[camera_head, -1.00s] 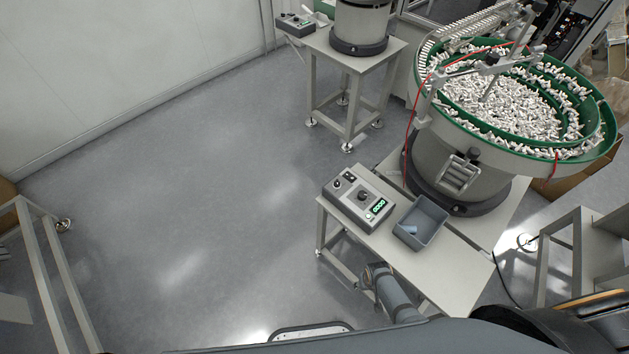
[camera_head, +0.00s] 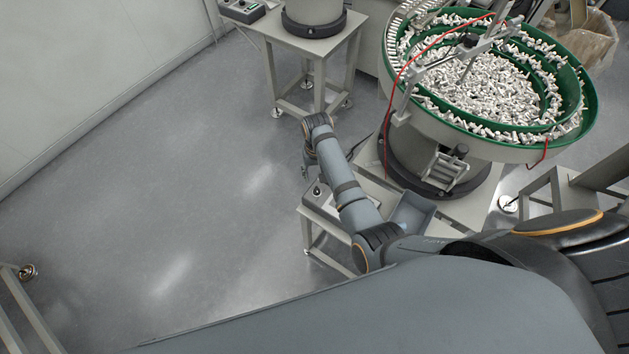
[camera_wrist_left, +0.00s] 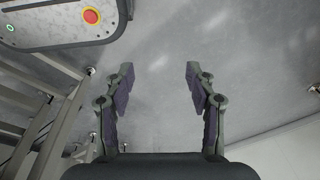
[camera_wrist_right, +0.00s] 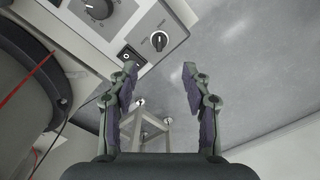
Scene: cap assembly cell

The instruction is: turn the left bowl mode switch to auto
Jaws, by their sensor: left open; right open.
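The control box (camera_head: 325,205) of the near bowl feeder stands on a small table, mostly hidden by my right arm in the head view. In the right wrist view its grey panel (camera_wrist_right: 130,28) shows a black rotary switch (camera_wrist_right: 159,40), a larger dial (camera_wrist_right: 98,8) and a rocker switch (camera_wrist_right: 130,58). My left gripper (camera_wrist_left: 158,72) is open and empty over the floor, away from the box.
The near bowl feeder (camera_head: 545,150), green-rimmed and full of white parts, stands behind. Another control box (camera_head: 243,9) stands on a farther table (camera_head: 300,45). The floor at left is clear.

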